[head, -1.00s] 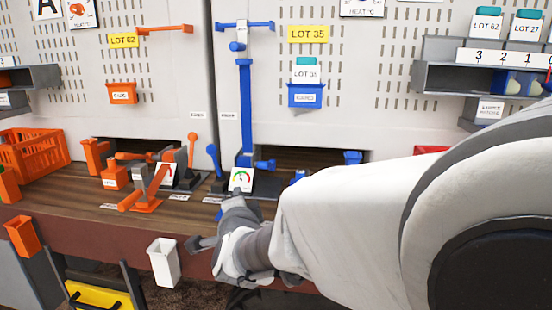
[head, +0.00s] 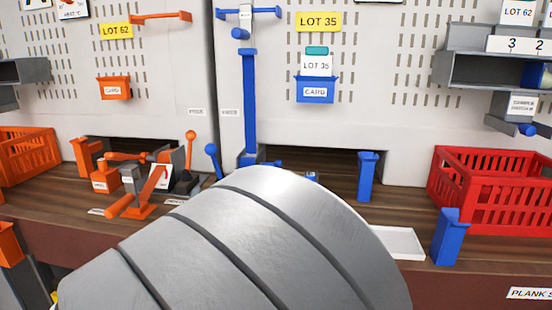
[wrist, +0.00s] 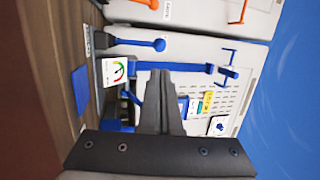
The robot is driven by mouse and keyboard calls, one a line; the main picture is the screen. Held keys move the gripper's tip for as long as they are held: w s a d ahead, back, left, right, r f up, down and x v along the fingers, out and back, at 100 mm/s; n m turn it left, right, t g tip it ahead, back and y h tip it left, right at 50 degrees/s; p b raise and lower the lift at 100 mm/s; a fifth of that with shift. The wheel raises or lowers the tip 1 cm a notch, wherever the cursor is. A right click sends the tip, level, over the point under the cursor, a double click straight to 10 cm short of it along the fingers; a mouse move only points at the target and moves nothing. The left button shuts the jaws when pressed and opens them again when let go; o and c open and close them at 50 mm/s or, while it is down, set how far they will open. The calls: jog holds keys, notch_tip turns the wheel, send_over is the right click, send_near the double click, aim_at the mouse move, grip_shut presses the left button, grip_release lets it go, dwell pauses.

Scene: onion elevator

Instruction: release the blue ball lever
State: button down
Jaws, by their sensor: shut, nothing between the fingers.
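The blue ball lever (head: 211,150) stands on the bench left of the tall blue post, its ball at the top. It also shows in the wrist view (wrist: 160,45), where the picture is turned sideways, with its stem running left from the ball. My gripper (wrist: 160,74) is shut and empty, its fingers pointing up in the wrist view. The fingertips appear below the ball and apart from it. A white gauge card (wrist: 115,71) is beside the lever. In the head view my arm hides the gripper and the gauge.
The tall blue post (head: 249,100) rises close to the lever. An orange ball lever (head: 190,137) and an orange clamp (head: 137,190) are to its left. A red crate (head: 490,185), blue posts (head: 367,178) and a white tray (head: 408,243) are at right.

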aim_at(210, 153)
jog(key=x, duration=1.4)
jog(key=shift+d, duration=0.1)
